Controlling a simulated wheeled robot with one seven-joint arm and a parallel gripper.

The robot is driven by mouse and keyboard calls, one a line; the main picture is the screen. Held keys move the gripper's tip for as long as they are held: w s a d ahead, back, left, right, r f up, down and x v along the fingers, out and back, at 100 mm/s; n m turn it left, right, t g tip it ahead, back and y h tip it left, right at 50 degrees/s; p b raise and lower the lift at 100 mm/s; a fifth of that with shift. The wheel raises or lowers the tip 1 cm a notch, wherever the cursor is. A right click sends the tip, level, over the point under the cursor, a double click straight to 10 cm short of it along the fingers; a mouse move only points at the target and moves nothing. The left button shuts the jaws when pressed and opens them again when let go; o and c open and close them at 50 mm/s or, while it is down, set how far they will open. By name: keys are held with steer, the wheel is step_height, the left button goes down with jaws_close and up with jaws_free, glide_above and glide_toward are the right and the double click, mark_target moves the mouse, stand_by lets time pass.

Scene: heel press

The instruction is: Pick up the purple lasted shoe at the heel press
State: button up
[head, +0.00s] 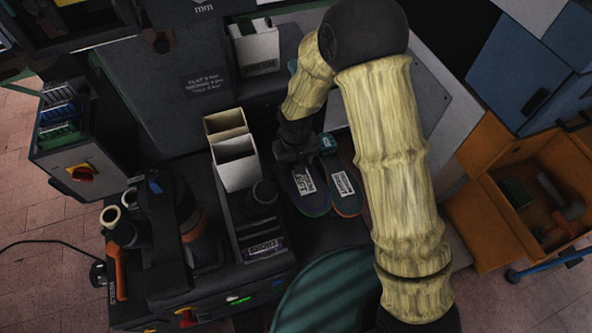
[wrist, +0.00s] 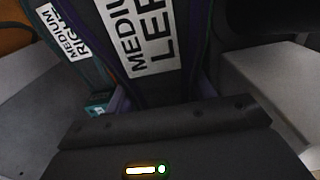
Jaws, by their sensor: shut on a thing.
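The purple lasted shoe (head: 307,200) lies in the head view below my gripper, dark with purple edges and a white label. In the wrist view the purple shoe (wrist: 178,85) fills the top middle, its label reading MEDIUM and the start of LEFT. My gripper (head: 297,158) reaches down onto the end of this shoe and is shut on it.
White open boxes (head: 236,162) stand just left of the shoes, with a dark cylinder (head: 263,194) in front. Another white bin (head: 256,50) stands at the back. An orange tool crate (head: 520,205) is at the right. My arm hides part of the bench.

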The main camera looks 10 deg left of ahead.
steer(key=shift+r, duration=0.4)
